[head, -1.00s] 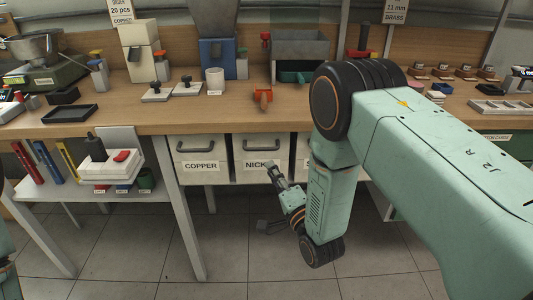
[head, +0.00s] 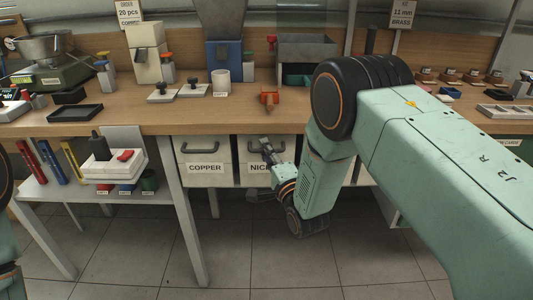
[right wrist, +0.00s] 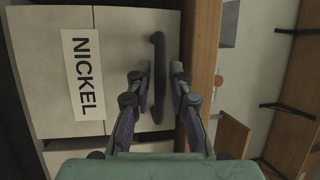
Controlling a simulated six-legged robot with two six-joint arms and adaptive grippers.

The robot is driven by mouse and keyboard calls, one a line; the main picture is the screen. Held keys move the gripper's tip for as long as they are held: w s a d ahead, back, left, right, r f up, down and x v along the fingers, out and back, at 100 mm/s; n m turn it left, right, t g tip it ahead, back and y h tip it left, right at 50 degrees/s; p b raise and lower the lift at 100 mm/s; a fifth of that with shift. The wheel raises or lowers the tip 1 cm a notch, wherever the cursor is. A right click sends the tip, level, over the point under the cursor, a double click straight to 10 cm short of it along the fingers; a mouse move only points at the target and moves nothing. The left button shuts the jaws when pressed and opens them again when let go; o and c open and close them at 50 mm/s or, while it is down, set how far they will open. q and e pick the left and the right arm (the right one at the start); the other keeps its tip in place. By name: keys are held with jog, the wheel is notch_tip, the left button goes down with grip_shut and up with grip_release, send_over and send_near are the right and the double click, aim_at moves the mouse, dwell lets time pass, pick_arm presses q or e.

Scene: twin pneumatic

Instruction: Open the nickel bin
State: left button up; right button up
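The nickel bin (head: 243,178) is a pale drawer-like bin under the bench, and its label is partly covered by my right gripper (head: 266,153). In the right wrist view the bin (right wrist: 75,25) shows its full NICKEL label (right wrist: 83,75) and a dark bar handle (right wrist: 158,100). My right gripper (right wrist: 160,72) is open there, with one finger on each side of the handle. I see a gap between the fingers and the handle. The bin looks closed, with its front about level with the copper bin. My left gripper is not in view.
The copper bin (head: 205,175) sits just left of the nickel bin. The bench top edge (head: 215,128) runs above both bins, and a table leg (head: 184,215) stands to their left. The tiled floor (head: 240,250) below is clear.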

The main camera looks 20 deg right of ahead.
jog(key=shift+w, duration=0.15)
grip_shut()
dwell(0.5)
